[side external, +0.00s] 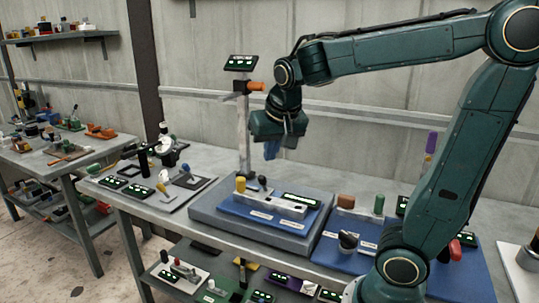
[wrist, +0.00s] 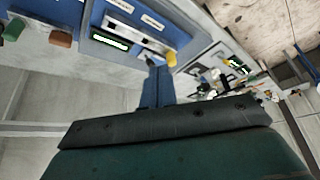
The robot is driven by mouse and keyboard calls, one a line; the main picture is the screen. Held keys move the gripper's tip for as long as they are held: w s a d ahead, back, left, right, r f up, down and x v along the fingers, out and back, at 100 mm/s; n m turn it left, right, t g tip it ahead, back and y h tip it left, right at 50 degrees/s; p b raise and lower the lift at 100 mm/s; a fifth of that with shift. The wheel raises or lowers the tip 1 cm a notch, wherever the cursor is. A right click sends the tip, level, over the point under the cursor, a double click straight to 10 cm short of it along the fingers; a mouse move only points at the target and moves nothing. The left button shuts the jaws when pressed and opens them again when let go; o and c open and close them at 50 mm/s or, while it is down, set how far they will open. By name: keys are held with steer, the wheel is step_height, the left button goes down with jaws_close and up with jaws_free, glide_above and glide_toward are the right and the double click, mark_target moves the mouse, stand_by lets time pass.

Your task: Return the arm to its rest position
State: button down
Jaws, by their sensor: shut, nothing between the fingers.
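My gripper (side external: 270,150) hangs fingers-down in the air above the workbench (side external: 160,222), over the back part of the raised blue fixture plate (side external: 238,213). Its blue fingers are shut with nothing between them. In the wrist view the fingers (wrist: 155,75) show together in front of a dark wrist plate. The fixture's light metal block (side external: 270,202) has a yellow cylinder (side external: 240,184) at its left end and stands below, apart from my gripper.
A post (side external: 243,140) with a display (side external: 241,63) and an orange part (side external: 256,86) rises close behind my gripper. A dial gauge stand (side external: 163,146) is on the left, and a blue mat (side external: 330,252) with a brown block (side external: 346,201) and green cylinder (side external: 379,203) on the right.

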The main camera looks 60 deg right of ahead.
steer(key=s+a+f+n+t+y, duration=0.1)
steer(key=s+a+f+n+y, duration=0.1)
steer(key=s+a+n, duration=0.6)
steer(key=shift+s+a+t+y, duration=0.3)
steer(key=shift+s+a+y, duration=0.5)
steer(key=shift+s, duration=1.25)
